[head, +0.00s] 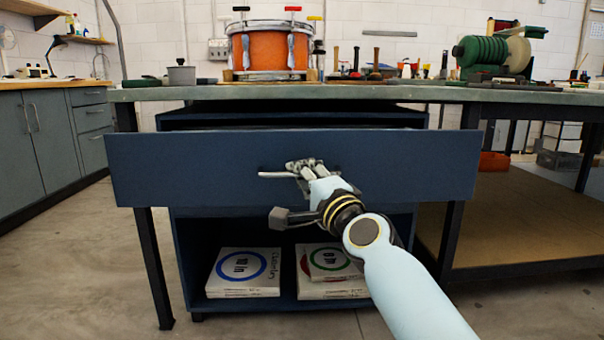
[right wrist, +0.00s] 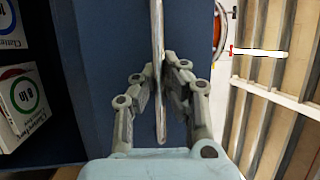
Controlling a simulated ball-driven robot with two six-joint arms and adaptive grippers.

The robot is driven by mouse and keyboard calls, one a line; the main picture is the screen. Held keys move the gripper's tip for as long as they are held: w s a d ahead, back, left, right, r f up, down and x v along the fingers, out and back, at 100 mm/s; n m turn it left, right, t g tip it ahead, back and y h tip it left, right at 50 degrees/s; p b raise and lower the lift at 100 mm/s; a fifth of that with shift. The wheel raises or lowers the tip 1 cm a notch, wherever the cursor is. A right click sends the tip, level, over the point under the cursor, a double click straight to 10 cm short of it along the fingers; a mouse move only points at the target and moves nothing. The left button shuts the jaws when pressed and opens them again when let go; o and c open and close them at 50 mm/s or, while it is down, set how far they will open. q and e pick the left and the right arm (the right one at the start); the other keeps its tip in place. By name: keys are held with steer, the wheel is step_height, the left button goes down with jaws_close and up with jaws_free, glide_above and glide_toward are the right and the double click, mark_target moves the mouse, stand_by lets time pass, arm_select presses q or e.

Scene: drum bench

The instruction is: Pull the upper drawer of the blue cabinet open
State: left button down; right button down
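The blue cabinet (head: 184,250) stands under the bench. Its upper drawer (head: 160,170) stands out toward me: its wide front looks clearly nearer than the cabinet body, with a dark gap above it. A thin metal bar handle (head: 272,174) runs across the drawer front. My right gripper (head: 304,166) is at the handle, its fingers on both sides of the bar. In the right wrist view the handle (right wrist: 158,45) passes between the closed-in fingers of the right gripper (right wrist: 161,72). The drawer's inside is hidden from me. My left gripper is not in view.
Boxes of drum heads (head: 243,272) lie in the open lower compartment. An orange drum (head: 268,50), tools and a green machine stand on the bench top (head: 400,94). A bench leg (head: 153,270) stands at left. The floor at left is clear.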

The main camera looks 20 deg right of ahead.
steer(key=shift+f, duration=0.25)
steer(key=c, duration=1.6)
jaws_free()
steer(key=shift+r, duration=0.1)
steer(key=shift+c, duration=0.2)
steer(key=v, duration=1.2)
